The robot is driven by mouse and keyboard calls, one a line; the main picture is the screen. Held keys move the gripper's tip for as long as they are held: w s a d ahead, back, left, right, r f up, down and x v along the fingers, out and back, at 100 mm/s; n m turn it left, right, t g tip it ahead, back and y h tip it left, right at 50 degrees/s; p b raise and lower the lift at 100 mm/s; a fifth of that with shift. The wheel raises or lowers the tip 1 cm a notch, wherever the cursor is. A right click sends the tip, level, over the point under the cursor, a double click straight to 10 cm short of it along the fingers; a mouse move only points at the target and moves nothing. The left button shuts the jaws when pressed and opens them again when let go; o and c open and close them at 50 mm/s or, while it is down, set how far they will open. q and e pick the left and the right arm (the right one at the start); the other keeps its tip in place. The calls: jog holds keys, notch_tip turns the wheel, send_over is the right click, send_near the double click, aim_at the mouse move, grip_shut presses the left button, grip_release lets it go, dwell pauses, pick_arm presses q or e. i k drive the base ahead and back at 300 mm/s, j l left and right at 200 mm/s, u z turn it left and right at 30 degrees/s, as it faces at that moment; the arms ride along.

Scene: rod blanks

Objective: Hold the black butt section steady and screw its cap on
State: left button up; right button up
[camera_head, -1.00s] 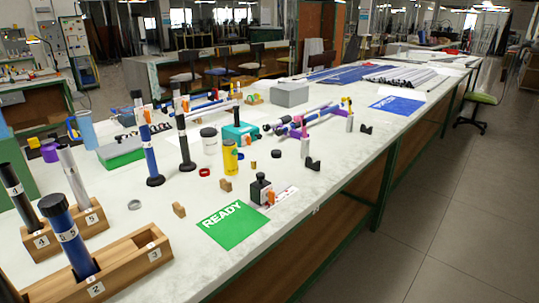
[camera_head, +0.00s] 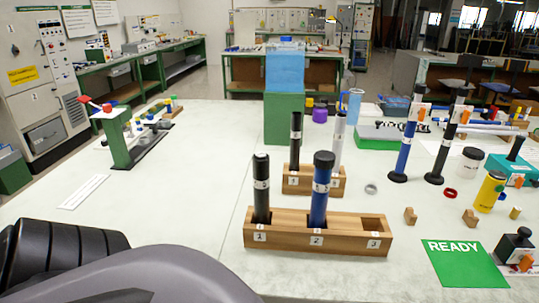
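A black rod section (camera_head: 261,200) stands upright in slot 1 of the front wooden rack (camera_head: 345,238). A blue section (camera_head: 319,205) with a wide black cap (camera_head: 324,158) stands in slot 2, and slot 3 is empty. Another black section (camera_head: 296,140) and a silver one (camera_head: 338,140) stand in the rack behind. Part of my own arm fills the bottom left. Neither gripper shows.
A tall blue rod (camera_head: 406,145) and a tall black rod (camera_head: 444,150) stand on round bases at the right. A green fixture (camera_head: 117,140) stands left; the table between is mostly clear.

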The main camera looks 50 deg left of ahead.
aim_at(261, 167)
jog(key=u, duration=1.7)
jog(key=l, duration=0.6)
jog(key=l+u, duration=0.1)
jog(key=l, duration=0.45)
jog(key=k+l, duration=0.1)
jog(key=l, duration=0.5)
jog(key=k+l+u, duration=0.1)
jog(key=l, duration=0.5)
jog(key=l+u, duration=0.1)
jog(key=l, duration=0.45)
jog(key=k+l, duration=0.15)
jog(key=l, duration=0.45)
